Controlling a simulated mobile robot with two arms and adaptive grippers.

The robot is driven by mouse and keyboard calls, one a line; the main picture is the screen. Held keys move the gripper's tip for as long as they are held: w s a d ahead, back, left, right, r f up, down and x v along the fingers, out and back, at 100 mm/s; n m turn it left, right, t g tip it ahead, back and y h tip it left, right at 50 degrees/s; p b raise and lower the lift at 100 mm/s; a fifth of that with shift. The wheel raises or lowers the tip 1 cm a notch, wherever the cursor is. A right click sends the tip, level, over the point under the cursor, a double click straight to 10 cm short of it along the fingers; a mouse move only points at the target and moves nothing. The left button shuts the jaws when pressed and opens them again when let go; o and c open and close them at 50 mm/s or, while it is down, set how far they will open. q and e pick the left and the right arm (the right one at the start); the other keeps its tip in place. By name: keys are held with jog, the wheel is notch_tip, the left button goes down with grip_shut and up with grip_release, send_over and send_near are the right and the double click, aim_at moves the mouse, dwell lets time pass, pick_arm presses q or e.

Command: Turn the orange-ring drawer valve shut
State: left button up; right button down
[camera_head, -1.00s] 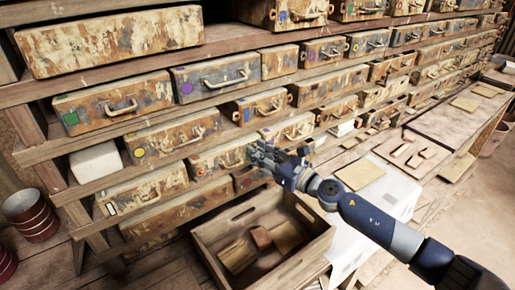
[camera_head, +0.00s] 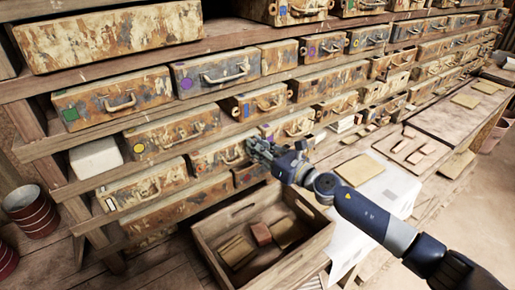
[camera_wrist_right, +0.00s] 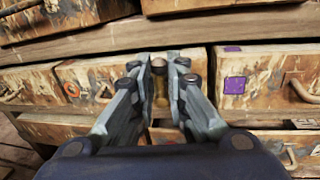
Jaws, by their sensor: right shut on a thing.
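The drawer with the orange ring mark (camera_wrist_right: 72,90) is a worn, paint-flaked front in the lower rows. In the head view, this drawer (camera_head: 213,160) is just left of my right gripper (camera_head: 253,146). In the right wrist view, the two fingers of my right gripper (camera_wrist_right: 160,72) are shut on a small brass-coloured valve part (camera_wrist_right: 160,88) at the drawer's right end. The fingers hide most of it, so I cannot tell how far it is turned. My left gripper is not in view.
A wooden crate (camera_head: 210,226) with several blocks stands below my right arm. A purple-marked drawer (camera_wrist_right: 262,82) is right of the gripper. A worktable (camera_head: 455,120) with tiles is at the right. Red-brown pots (camera_head: 32,212) stand at the left.

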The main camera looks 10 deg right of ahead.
jog(key=shift+w+d+f+m+t+h+b, duration=0.15)
jog(key=shift+d+f+m+t+h+b, duration=0.35)
jog(key=shift+m+b, duration=1.75)
jog(key=shift+w+d+f+m+t+h+b, duration=0.25)
jog(key=shift+f+m+t, duration=0.45)
jog(key=shift+m, duration=3.45)
jog(key=shift+w+d+f+m+t+h+b, duration=0.1)
jog(key=shift+d+f+m+t+h+b, duration=0.35)
jog(key=shift+m+b, duration=1.85)
jog(key=shift+a+f+m+p, duration=0.1)
jog(key=shift+m+p, duration=0.85)
jog(key=shift+m, duration=0.05)
jog(key=c, duration=1.7)
grip_release()
jog(key=shift+s, duration=0.15)
jog(key=v, duration=1.2)
jog(key=shift+f, duration=0.25)
